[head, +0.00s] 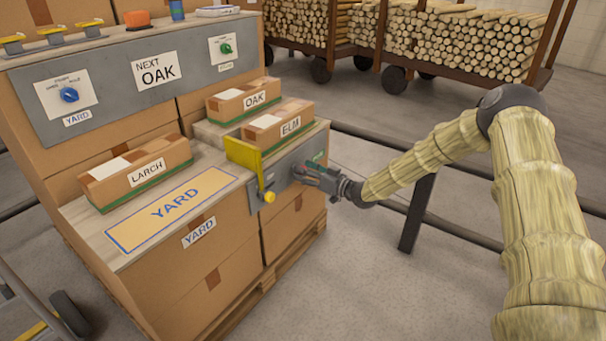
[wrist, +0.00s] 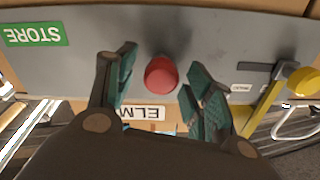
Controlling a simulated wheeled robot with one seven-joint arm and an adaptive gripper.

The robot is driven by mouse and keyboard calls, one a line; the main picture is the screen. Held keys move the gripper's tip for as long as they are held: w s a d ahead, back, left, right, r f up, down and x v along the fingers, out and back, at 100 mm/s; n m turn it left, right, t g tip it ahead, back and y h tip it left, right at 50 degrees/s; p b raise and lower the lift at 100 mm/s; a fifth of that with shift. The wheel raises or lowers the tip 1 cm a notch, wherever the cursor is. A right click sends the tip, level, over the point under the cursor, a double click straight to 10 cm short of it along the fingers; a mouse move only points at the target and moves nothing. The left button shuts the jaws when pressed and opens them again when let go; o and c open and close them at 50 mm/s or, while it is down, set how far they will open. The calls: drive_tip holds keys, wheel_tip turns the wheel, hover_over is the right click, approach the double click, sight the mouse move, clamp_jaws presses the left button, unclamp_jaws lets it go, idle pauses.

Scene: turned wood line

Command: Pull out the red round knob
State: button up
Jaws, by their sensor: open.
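The red round knob (wrist: 161,75) sits on a grey panel (wrist: 190,30) and shows between my fingers in the wrist view. My gripper (wrist: 158,88) is open, with one green-padded finger on each side of the knob. Visible gaps separate both fingers from the knob in that view. In the head view my gripper (head: 304,174) is at the grey panel on the end of the box stack, and the knob is hard to make out there.
A yellow plate and lever with a round yellow knob (head: 268,197) stand left of my gripper; the yellow knob shows at right in the wrist view (wrist: 304,81). Cartons labelled ELM (head: 277,127), OAK (head: 243,100) and LARCH (head: 137,170) lie on top. A dark rail and post (head: 417,213) stand near my arm.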

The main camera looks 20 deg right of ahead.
drive_tip(key=shift+w+a, duration=0.35)
drive_tip(key=shift+w, duration=0.15)
drive_tip(key=shift+c, duration=0.3)
clamp_jaws()
drive_tip(key=shift+p+v, duration=0.9)
drive_tip(key=shift+v, duration=0.85)
drive_tip(key=shift+o, duration=0.3)
unclamp_jaws()
drive_tip(key=shift+d, duration=0.25)
drive_tip(key=v, duration=1.1)
drive_tip(key=shift+s, duration=0.35)
